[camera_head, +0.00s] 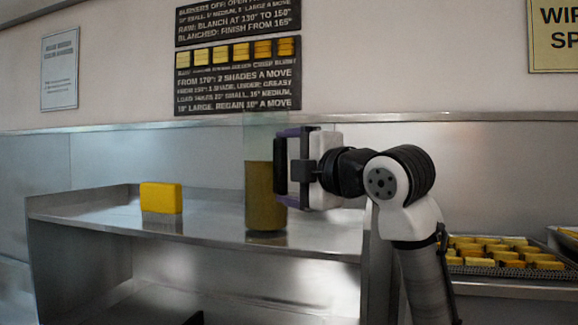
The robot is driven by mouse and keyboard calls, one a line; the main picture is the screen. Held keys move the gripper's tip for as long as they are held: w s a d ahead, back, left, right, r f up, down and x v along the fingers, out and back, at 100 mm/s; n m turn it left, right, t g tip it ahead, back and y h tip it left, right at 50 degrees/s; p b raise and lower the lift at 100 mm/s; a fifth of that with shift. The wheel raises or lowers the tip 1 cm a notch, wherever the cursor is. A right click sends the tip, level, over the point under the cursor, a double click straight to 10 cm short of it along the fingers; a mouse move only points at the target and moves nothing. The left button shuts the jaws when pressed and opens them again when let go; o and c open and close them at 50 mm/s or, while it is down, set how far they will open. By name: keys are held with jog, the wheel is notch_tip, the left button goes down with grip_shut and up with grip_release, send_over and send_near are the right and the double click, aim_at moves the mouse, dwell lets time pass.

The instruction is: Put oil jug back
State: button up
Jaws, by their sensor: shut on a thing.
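The oil jug (260,200) is a tall clear container, filled with brownish-yellow oil to a little above half its height. It stands upright at the metal shelf, right of the shelf's middle. I cannot tell whether its base touches the shelf surface or is just above it. My gripper (282,167) reaches in from the right and is shut on the jug at about mid-height. The gripper's pads hide part of the jug's right side.
A yellow block (161,198) sits on the shelf left of the jug, with free room between. At right, a tray (500,271) holds several golden pieces on a metal counter. Dark signs (238,90) hang on the wall behind. A lower shelf level is partly visible.

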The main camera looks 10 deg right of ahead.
jog(key=shift+s, duration=0.1)
jog(key=o, duration=1.4)
jog(key=shift+f, duration=0.15)
jog(key=shift+r, duration=0.2)
jog(key=shift+s+d+f+b, duration=0.15)
jog(key=shift+s+b, duration=0.05)
jog(key=shift+b, duration=0.1)
jog(key=b+v, duration=0.4)
jog(key=v, duration=0.7)
jog(key=shift+s, duration=0.25)
jog(key=shift+d, duration=0.1)
